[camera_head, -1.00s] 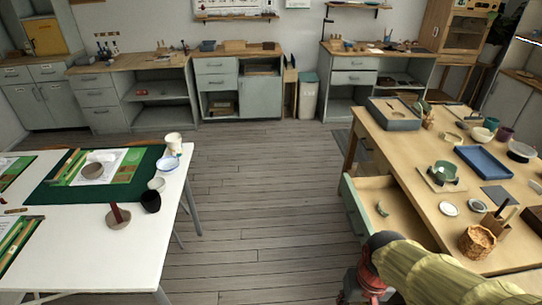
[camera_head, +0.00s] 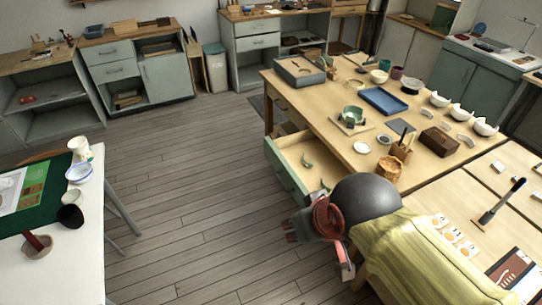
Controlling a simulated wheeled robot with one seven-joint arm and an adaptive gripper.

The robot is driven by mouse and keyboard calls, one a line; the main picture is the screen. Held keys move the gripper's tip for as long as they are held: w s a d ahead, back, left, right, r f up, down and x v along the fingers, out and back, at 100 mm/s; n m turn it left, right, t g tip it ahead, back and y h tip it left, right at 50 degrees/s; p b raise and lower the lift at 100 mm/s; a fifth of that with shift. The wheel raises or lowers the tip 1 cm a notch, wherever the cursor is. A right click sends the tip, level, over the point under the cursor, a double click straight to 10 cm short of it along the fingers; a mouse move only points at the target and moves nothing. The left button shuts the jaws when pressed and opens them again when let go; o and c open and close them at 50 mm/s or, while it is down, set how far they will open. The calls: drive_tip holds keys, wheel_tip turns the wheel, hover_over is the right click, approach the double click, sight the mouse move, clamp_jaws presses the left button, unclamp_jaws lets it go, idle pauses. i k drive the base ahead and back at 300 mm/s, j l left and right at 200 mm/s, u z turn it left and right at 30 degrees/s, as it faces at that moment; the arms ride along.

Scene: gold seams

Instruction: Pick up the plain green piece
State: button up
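A small curved green piece (camera_head: 306,160) lies in the open drawer (camera_head: 289,149) of the wooden worktable. A second small green piece (camera_head: 325,186) shows nearer in the drawer, partly close to my arm; I cannot tell whether either has a gold seam. A green bowl with a gap in its rim (camera_head: 352,114) sits on a small stand on the table. My gripper (camera_head: 288,231) is low, in front of and left of the drawer, apart from the pieces. Its fingers are small and dark, and their opening is unclear. My arm hides the drawer's near part.
The wooden worktable (camera_head: 345,149) carries a blue tray (camera_head: 383,101), a grey box (camera_head: 299,71), a brush holder (camera_head: 402,146), a woven pot (camera_head: 388,171) and several bowls. A white table (camera_head: 75,254) stands at left. The wooden floor (camera_head: 190,190) between them is clear.

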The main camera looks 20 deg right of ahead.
sight(325, 186)
drive_tip(key=z, duration=0.9)
